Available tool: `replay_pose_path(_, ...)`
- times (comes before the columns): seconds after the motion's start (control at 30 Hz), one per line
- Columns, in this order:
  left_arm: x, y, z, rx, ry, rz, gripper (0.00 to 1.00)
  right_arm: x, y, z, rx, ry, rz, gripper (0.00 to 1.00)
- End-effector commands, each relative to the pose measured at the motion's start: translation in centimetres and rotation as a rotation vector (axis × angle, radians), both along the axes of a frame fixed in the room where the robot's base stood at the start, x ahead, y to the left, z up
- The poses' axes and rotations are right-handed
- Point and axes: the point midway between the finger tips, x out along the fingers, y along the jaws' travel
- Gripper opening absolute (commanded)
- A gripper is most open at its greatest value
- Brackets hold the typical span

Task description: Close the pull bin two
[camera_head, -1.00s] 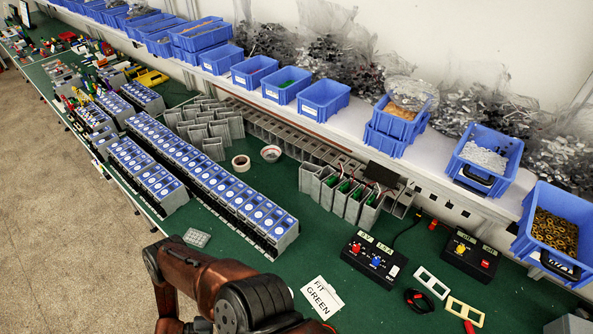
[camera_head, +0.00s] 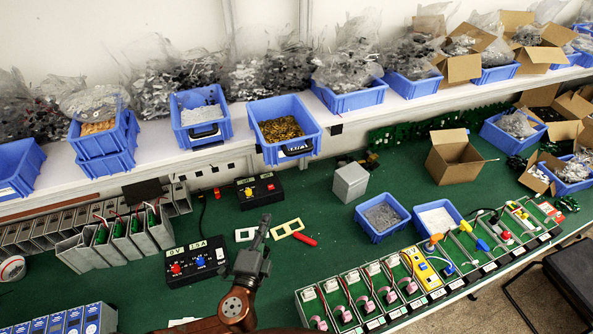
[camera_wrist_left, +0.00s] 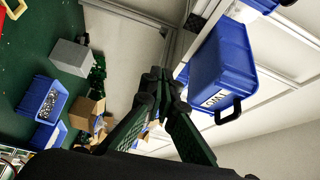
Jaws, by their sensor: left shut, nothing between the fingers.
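Two blue bins with dark handles stand side by side on the white shelf. The bin with light grey parts (camera_head: 203,132) is on the left, and the bin with brass rings (camera_head: 290,151) is on the right. I cannot tell by a readable number which one is bin two. My left gripper (camera_head: 265,220) is shut and empty, pointing up in front of and below the brass-ring bin, apart from it. In the left wrist view its closed fingertips (camera_wrist_left: 164,76) lie left of a blue bin with a white label and dark handle (camera_wrist_left: 225,60). My right gripper is not in view.
Below the shelf are a black power box (camera_head: 195,262), another black box (camera_head: 259,190), a grey block (camera_head: 350,182) and yellow frame (camera_head: 287,229). An open cardboard box (camera_head: 453,160) stands farther right.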

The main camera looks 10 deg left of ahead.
Motion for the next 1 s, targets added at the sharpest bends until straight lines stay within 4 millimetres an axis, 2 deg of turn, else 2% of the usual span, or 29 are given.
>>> replay_pose_path(0.03,0.1,-1.5,2.8,0.028,-0.024,-0.053,0.0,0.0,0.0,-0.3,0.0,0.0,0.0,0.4)
replay_pose_path(0.1,-0.1,-3.1,5.7,0.076,-0.049,-0.115,0.0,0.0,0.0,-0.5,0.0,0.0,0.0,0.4)
replay_pose_path(0.2,-0.6,-4.7,8.6,0.131,-0.084,-0.177,0.0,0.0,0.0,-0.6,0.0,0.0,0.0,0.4)
replay_pose_path(0.3,-0.9,-5.5,10.2,0.164,-0.106,-0.21,0.0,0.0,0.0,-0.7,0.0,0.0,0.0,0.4)
replay_pose_path(0.47,-0.3,-5.9,10.6,0.178,-0.115,-0.221,0.0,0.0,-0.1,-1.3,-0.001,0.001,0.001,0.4)
replay_pose_path(0.6,1.4,-6.3,10.7,0.179,-0.116,-0.219,0.0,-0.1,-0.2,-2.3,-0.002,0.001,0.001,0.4)
replay_pose_path(0.7,3.5,-6.6,11.3,0.182,-0.112,-0.216,0.0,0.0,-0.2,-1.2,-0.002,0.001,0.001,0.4)
replay_pose_path(1.0,9.3,-7.3,11.9,0.182,-0.111,-0.215,0.0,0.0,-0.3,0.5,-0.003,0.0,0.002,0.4)
